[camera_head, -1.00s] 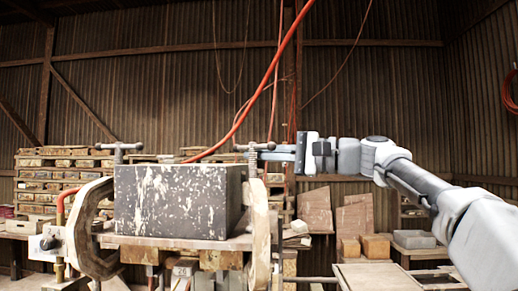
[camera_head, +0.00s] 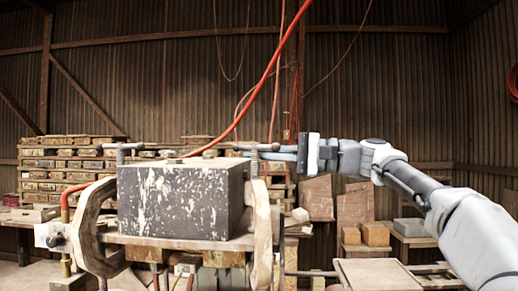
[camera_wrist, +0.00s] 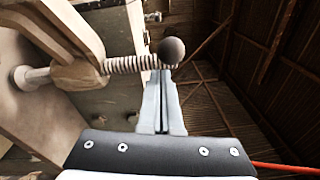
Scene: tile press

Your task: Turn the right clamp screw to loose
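The right clamp screw (camera_head: 254,163) stands upright at the top of the right wooden clamp (camera_head: 262,225), with a T-shaped crossbar handle. My gripper (camera_head: 272,155) reaches in from the right at the handle's height. In the wrist view the threaded screw (camera_wrist: 135,64) runs across to the handle, whose dark ball end (camera_wrist: 171,50) faces me. My gripper's fingers (camera_wrist: 163,80) are nearly together, with their tips at the handle just behind the ball. The bar between them is hidden. The left clamp screw (camera_head: 121,152) stands on the left clamp (camera_head: 92,228).
A dark, paint-spotted block (camera_head: 180,202) sits on the press board (camera_head: 180,243) between the clamps. An orange hose (camera_head: 255,95) hangs across the scene. Shelves with stacked pieces (camera_head: 65,165) stand behind at left. A low bench (camera_head: 375,274) is at lower right.

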